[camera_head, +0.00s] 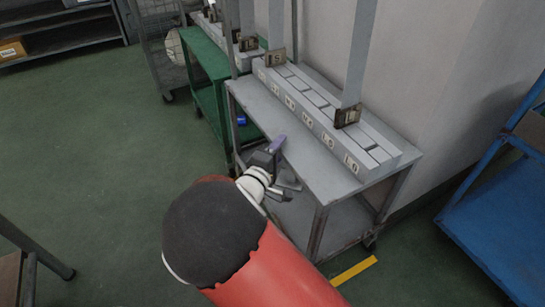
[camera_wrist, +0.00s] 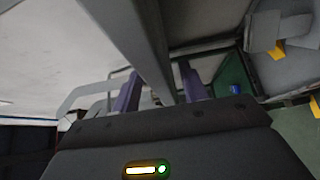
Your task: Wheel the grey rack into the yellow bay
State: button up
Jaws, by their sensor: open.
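The grey rack (camera_head: 300,155) is a wheeled metal frame with a flat top and a lower shelf, standing against the wall in the head view. A slotted grey block with numbered tags lies along its top. My gripper (camera_head: 272,152) is at the rack's near long edge, left of its middle. In the wrist view my gripper (camera_wrist: 162,92) has its two purple fingers apart, with a grey bar (camera_wrist: 142,40) running between them; I cannot tell whether they touch it. A yellow floor strip (camera_head: 355,270) lies by the rack's right end; the rest of the bay is hidden or out of view.
A green cart (camera_head: 205,55) stands close to the rack's left end, with a wire trolley (camera_head: 155,40) beyond it. A blue cart (camera_head: 500,215) is at the right. Shelving (camera_head: 60,35) is at the back left. Green floor is clear at the left.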

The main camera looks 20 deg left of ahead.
aim_at(304, 133)
jog(key=shift+w+d, duration=0.1)
jog(key=shift+w, duration=1.3)
jog(key=shift+c, duration=0.2)
grip_shut()
